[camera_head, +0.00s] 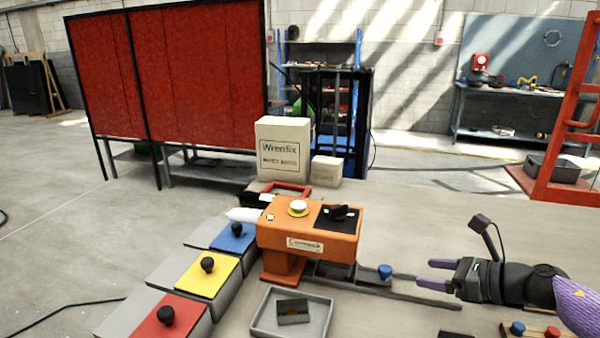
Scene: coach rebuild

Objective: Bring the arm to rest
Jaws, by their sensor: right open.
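My right gripper (436,275) comes in from the right, low over the workbench (410,225). Its two purple fingertips are apart with nothing between them. They point left towards a blue knob (385,271) on a dark rail, with a gap between. My left gripper does not show.
An orange machine (305,240) with a pale button and black knob stands mid-bench. Left are bins with blue (230,240), yellow (202,278) and red lids (170,322). A grey tray (262,330) holds a dark block. Cartons (283,138) stand behind. The bench's right rear is clear.

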